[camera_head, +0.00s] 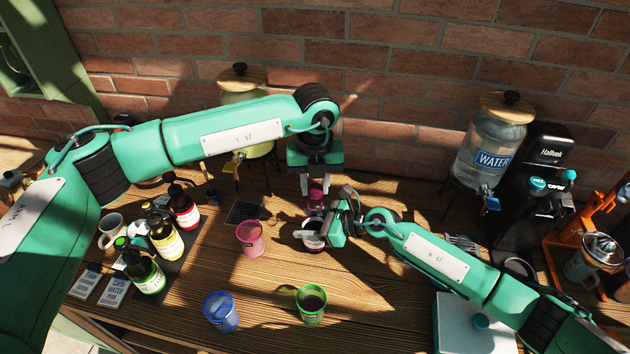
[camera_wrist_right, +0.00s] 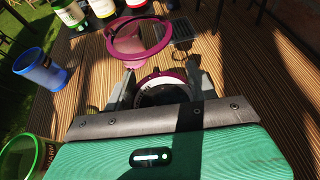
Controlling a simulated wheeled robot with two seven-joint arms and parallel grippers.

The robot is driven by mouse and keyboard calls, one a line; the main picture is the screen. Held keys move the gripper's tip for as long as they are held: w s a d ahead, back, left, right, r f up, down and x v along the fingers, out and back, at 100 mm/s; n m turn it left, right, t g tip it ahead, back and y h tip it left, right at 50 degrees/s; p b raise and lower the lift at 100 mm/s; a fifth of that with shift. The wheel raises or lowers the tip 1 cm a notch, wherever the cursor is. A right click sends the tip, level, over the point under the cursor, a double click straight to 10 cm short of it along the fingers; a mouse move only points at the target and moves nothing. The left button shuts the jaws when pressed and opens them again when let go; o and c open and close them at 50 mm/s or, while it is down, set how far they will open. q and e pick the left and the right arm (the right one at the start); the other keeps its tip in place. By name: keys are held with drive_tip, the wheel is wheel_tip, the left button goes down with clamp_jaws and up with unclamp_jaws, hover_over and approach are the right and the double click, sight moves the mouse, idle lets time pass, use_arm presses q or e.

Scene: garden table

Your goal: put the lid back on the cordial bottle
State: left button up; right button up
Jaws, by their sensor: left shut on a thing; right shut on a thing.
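The cordial bottle (camera_head: 313,243), dark with a pale label, stands near the middle of the table. My right gripper (camera_head: 322,232) reaches it from the right and is shut on it. In the right wrist view its dark round body with a purple rim (camera_wrist_right: 160,80) lies between the fingers. My left gripper (camera_head: 315,188) points down just behind and above the bottle, shut on a small magenta piece (camera_head: 316,196) that looks like the lid.
A pink cup (camera_head: 250,238), blue cup (camera_head: 220,311) and green cup (camera_head: 311,303) stand nearby. Pump bottles (camera_head: 165,238) and a white mug (camera_head: 111,230) are at left. A water dispenser (camera_head: 490,145) and black coffee machine (camera_head: 535,190) stand right. A brick wall is behind.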

use_arm(q)
drive_tip(key=shift+f, duration=0.9)
drive_tip(key=shift+f, duration=0.55)
